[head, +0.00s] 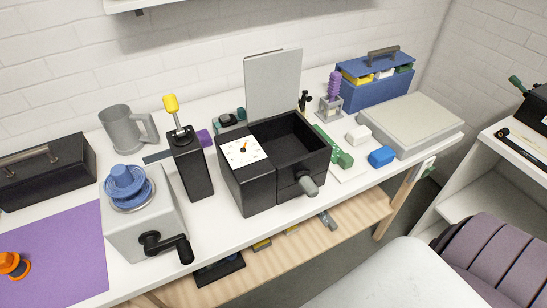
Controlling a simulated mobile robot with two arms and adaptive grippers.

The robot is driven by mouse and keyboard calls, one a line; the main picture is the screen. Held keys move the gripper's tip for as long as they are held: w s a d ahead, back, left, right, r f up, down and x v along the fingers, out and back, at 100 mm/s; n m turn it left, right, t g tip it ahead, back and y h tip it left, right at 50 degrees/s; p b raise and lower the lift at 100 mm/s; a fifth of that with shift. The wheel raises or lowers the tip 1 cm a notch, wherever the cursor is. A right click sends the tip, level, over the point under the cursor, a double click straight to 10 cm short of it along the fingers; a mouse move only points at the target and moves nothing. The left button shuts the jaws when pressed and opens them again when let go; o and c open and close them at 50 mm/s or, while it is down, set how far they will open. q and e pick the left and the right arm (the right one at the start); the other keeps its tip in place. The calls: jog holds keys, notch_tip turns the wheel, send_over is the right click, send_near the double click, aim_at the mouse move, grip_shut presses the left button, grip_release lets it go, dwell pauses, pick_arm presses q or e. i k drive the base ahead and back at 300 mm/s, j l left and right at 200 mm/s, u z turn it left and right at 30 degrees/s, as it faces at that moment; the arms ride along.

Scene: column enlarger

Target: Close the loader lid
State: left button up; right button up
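The loader is a black box (247,185) near the middle of the white table. Its right part is an open, empty-looking black compartment, with a grey knob (306,185) on the front. The loader lid, a flat light grey panel (273,85), stands upright at the back edge of the box, so the compartment is open from above. The lid's hinge line is partly hidden by the box. Neither of my grippers is in view.
A tall black holder (190,165) with a yellow-topped handle and a grey crank grinder (143,220) stand left of the loader. Green, white and blue blocks (381,157) lie to its right, before a grey flat case (411,122). A blue toolbox (374,85) stands behind.

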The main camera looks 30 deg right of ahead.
aim_at(272, 80)
jog(key=z, duration=1.3)
